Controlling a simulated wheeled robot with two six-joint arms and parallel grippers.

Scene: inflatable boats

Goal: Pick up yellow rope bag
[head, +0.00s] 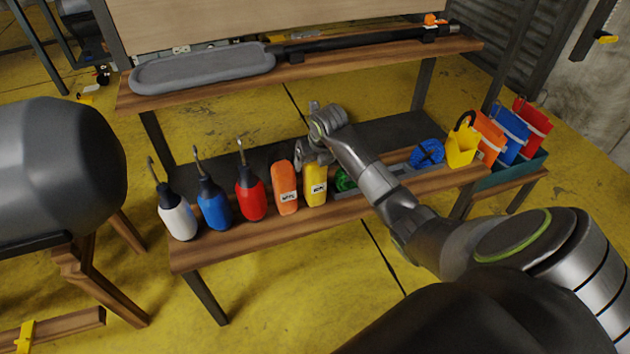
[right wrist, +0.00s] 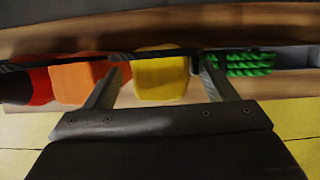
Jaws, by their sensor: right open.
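The yellow rope bag (head: 315,187) stands upright on the wooden bench with a white label on its front, just right of an orange bag (head: 285,190). My right gripper (head: 313,157) is open at the top of the yellow bag, reaching in from the right. In the right wrist view, the yellow bag (right wrist: 161,76) shows between the two spread fingers of my right gripper (right wrist: 160,75), with a gap on either side. I cannot tell how far the fingers reach around it. My left gripper is not in view.
Red (head: 250,192), blue (head: 214,205) and white (head: 177,216) pump-like bottles stand left along the bench (head: 235,240). Green rope (head: 345,180) lies close right, then a blue coil (head: 428,153) and a yellow pouch (head: 462,148). A shelf with a grey paddle (head: 205,70) is above.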

